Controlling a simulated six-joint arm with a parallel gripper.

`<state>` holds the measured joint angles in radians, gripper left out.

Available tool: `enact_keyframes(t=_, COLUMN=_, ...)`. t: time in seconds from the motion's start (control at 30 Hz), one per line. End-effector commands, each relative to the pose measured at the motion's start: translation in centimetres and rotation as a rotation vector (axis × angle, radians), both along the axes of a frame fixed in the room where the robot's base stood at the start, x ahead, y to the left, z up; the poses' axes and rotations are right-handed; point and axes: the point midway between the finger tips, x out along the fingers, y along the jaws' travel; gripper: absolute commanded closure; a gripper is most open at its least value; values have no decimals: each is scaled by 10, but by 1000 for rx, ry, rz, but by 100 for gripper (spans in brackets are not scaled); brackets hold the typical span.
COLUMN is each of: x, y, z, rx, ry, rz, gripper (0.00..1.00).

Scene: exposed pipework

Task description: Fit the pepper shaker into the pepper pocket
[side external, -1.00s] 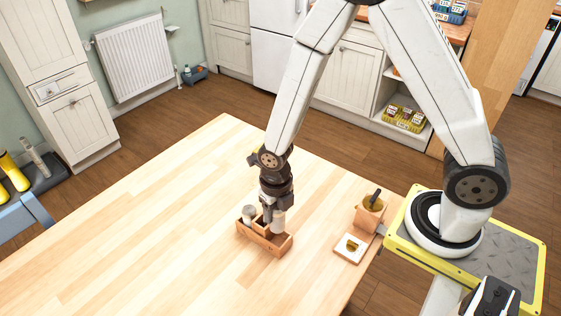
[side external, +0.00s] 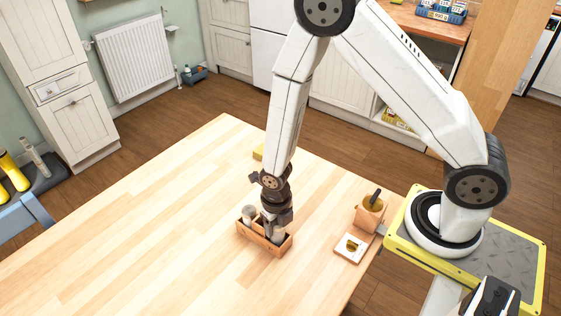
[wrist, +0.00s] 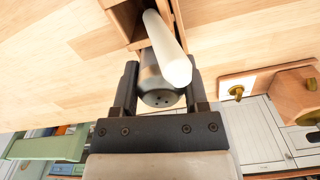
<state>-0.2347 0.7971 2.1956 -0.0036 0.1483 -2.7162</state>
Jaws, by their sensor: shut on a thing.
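The wooden caddy (side external: 262,243) stands on the table below my gripper (side external: 277,222); part of it shows at the top of the wrist view (wrist: 122,22). My gripper is shut on the pepper shaker (wrist: 160,98), whose grey cap with small holes faces the wrist camera between the fingers. In the side view the held shaker is at the caddy's right end, its lower part hidden by the caddy wall; I cannot tell how deep it sits. Another whitish shaker (side external: 248,213) stands in the caddy's left end. A white rod-like shape (wrist: 170,50) overlaps the held shaker in the wrist view.
A wooden pot (side external: 369,214) and a white tile with a gold-green piece (side external: 351,247) stand to the right of the caddy. The table's left and front areas (side external: 130,240) are clear.

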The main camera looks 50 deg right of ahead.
Motion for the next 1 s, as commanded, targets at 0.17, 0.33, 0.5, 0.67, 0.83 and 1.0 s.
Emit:
enact_keyframes(t=0.17, x=0, y=0, z=-16, rx=-1, ry=1, rz=0, gripper=100)
enact_keyframes(t=0.33, x=0, y=0, z=-21, rx=0, ry=0, rz=0, gripper=100)
enact_keyframes(t=0.5, x=0, y=0, z=-20, rx=0, ry=0, rz=0, gripper=100)
enact_keyframes(t=0.67, x=0, y=0, z=-23, rx=-1, ry=1, rz=0, gripper=100)
enact_keyframes(t=0.83, x=0, y=0, z=-24, rx=0, ry=1, rz=0, gripper=11)
enact_keyframes(t=1.0, x=0, y=0, z=-24, rx=0, ry=0, rz=0, gripper=8)
